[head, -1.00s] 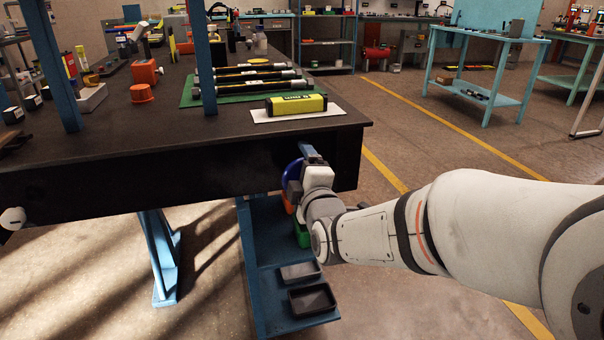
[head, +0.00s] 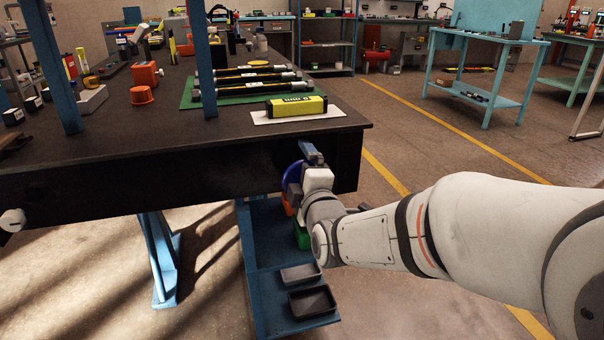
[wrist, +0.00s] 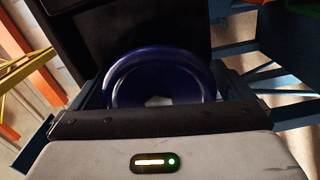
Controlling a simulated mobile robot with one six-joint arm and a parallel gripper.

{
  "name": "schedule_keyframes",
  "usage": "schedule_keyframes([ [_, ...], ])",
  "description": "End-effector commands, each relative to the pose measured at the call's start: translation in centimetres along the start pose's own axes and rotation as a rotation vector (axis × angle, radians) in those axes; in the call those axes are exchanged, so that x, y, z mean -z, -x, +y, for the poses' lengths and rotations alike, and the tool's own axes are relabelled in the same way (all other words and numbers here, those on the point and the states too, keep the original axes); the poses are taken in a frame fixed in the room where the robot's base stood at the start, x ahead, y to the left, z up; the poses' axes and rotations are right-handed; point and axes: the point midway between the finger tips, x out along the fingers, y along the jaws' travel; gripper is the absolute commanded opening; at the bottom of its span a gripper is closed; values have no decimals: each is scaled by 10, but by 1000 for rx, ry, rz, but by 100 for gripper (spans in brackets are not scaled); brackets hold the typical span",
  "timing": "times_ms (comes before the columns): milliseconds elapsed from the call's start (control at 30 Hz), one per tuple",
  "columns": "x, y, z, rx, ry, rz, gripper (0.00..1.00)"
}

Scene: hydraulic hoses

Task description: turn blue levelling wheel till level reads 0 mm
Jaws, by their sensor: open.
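The blue levelling wheel (head: 291,173) is mounted at the front face of the dark table, near its right corner, partly hidden by my gripper (head: 304,176). In the wrist view the blue wheel (wrist: 160,62) lies between the two spread fingers of my gripper (wrist: 163,88). The gripper is open, with a finger on either side of the wheel; whether either finger touches the rim cannot be told. The yellow and black level (head: 296,106) lies on a white sheet (head: 338,110) on the table above the wheel. Its mm figure is too small to read surely.
Below the wheel, a blue shelf (head: 262,255) holds dark trays (head: 312,300) and coloured bins.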

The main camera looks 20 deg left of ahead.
Motion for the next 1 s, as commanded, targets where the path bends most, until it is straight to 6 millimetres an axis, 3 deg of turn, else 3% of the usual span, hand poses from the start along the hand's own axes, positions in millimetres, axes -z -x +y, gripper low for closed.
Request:
schedule_keyframes([
  [500,0,71,2,0,0,1,100],
  [867,0,77,0,0,0,0,100],
  [1000,-4,77,10,21,-26,-13,100],
])
